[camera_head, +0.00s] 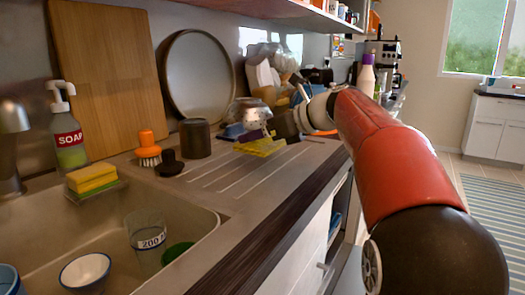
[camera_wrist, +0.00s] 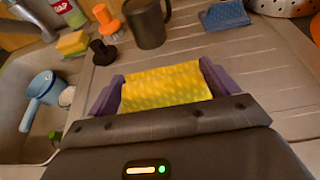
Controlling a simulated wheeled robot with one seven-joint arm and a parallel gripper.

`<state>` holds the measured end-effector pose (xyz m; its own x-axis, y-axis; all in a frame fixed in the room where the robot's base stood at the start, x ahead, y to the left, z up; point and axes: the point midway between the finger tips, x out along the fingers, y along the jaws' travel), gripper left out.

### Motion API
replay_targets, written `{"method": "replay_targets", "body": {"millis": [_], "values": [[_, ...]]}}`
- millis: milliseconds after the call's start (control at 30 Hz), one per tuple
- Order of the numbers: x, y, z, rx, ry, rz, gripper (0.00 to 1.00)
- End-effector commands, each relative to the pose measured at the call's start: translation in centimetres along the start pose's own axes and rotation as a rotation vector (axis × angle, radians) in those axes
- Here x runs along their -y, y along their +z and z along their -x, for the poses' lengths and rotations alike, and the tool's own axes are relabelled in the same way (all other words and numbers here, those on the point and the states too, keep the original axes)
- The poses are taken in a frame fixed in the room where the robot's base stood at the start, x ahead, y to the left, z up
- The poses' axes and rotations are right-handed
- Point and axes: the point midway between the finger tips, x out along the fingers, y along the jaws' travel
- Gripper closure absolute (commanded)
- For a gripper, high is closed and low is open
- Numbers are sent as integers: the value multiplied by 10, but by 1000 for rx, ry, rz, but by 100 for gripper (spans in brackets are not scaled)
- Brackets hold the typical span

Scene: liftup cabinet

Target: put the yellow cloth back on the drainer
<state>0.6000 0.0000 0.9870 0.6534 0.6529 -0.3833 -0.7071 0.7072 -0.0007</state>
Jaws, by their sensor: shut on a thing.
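The yellow cloth (camera_wrist: 165,86) is between the two purple fingers of my gripper (camera_wrist: 161,90) in the wrist view, and the fingers are shut on it. In the head view the yellow cloth (camera_head: 262,146) shows low over the far part of the ribbed drainer (camera_head: 235,172), to the right of the dark mug. I cannot tell whether the cloth touches the drainer surface. The drainer (camera_wrist: 215,56) also shows behind the cloth in the wrist view. My gripper (camera_head: 264,140) is partly hidden in the head view by clutter and its own wrist.
A blue cloth (camera_wrist: 224,15) lies beyond. The sink (camera_head: 120,230) holds cups. A colander (camera_head: 249,112) and other dishes crowd the back.

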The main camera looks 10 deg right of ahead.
Motion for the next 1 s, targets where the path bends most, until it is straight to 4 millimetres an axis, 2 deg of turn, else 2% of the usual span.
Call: {"method": "replay_targets", "body": {"millis": [400, 800, 833, 933, 1000], "values": [[0, -42, -17, 0, -1, -2, 36], [0, -47, -20, 0, 0, -1, 36], [0, -48, -20, 0, 0, 0, 12], [0, -47, -19, 0, 0, 0, 0], [0, -47, -19, 0, 0, 0, 0]]}}
